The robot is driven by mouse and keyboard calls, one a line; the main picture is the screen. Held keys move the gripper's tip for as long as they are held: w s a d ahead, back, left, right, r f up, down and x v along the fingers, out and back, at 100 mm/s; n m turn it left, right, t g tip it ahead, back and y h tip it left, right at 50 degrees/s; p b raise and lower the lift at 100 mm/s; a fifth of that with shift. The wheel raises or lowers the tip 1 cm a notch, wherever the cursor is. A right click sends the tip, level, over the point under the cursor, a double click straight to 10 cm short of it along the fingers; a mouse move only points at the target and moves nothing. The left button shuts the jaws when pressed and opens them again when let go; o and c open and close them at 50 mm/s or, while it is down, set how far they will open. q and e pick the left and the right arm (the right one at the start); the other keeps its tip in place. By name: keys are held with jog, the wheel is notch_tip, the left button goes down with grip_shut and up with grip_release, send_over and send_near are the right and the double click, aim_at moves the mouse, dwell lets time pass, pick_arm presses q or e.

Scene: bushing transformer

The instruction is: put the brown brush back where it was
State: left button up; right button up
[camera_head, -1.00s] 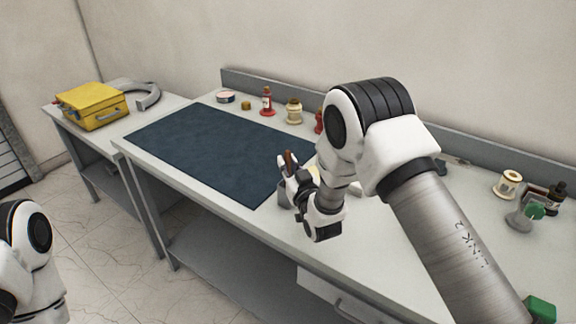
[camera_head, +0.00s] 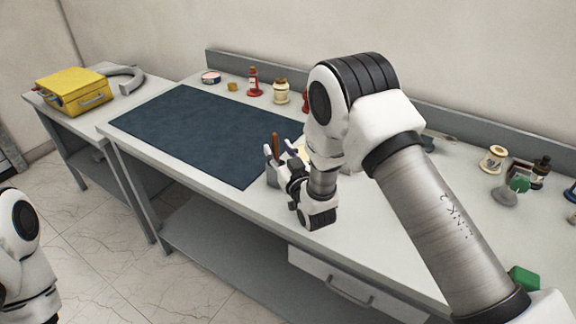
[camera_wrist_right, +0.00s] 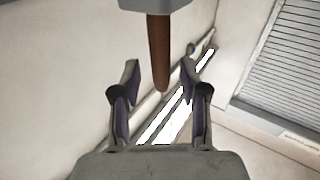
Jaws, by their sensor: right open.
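My right gripper (camera_head: 280,163) is at the holder, beside the brush. In the wrist view its two fingers (camera_wrist_right: 160,95) are spread apart with nothing between the tips, and the handle end lies in line with the gap. The brush's lower end is hidden. My left gripper is out of view; only part of the left arm shows.
A dark blue mat (camera_head: 200,132) covers the left of the bench and is empty. Bottles and jars (camera_head: 281,92) line the back. A spool (camera_head: 493,159), small bottles and a green block (camera_head: 524,279) are at the right. A yellow case (camera_head: 74,91) is on the side table.

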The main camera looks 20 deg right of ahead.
jog(key=s+b, duration=0.2)
jog(key=s, duration=0.7)
jog(key=shift+s+d+f, duration=0.3)
jog(key=shift+s, duration=0.05)
